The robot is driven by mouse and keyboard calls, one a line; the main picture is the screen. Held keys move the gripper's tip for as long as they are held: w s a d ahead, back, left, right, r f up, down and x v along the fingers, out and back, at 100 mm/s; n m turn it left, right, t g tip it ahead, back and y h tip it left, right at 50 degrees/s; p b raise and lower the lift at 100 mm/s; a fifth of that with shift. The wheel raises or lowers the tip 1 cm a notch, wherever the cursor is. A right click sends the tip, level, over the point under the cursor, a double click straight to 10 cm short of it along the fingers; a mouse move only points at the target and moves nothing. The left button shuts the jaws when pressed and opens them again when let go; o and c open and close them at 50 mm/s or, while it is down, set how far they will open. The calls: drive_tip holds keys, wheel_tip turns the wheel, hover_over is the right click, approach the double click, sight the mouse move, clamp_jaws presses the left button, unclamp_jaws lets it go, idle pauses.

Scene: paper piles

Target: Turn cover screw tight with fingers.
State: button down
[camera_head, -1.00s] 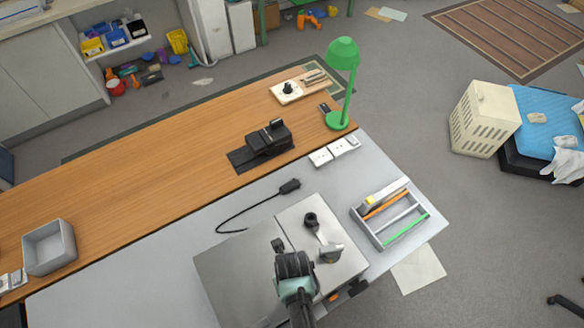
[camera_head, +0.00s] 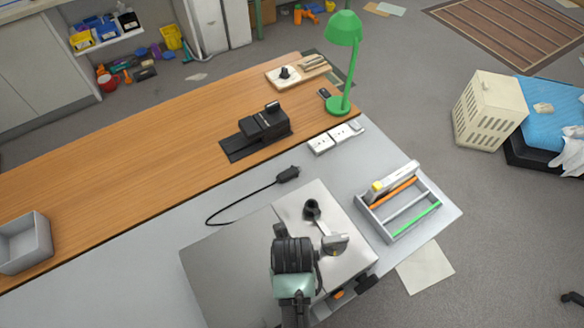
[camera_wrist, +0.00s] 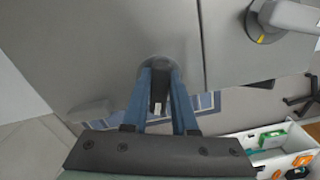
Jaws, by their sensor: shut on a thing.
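The grey cover (camera_wrist: 100,40) fills the upper left of the wrist view. The round grey cover screw (camera_wrist: 153,60) sits on it close to the seam with the neighbouring panel. My gripper (camera_wrist: 158,72) has its two blue fingers closed in on the screw, and they hide part of it. In the head view, my dark wrist (camera_head: 293,255) is over the metal box (camera_head: 225,270), and the fingertips and screw are hidden there.
Beside my gripper, the box's lighter panel carries a grey lever (camera_head: 335,243) and a black knob (camera_head: 312,208). A divided tray (camera_head: 395,225) stands to the right. A black cable (camera_head: 240,200) lies behind the box. A green lamp (camera_head: 344,70) stands farther back.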

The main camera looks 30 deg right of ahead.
drive_tip(key=shift+s+m, duration=0.1)
drive_tip(key=shift+m, duration=0.6)
drive_tip(key=c, duration=0.6)
unclamp_jaws()
drive_tip(key=shift+r, duration=0.15)
wheel_tip(320, 180, up, 8)
drive_tip(key=p, duration=0.8)
drive_tip(key=shift+p, duration=0.3)
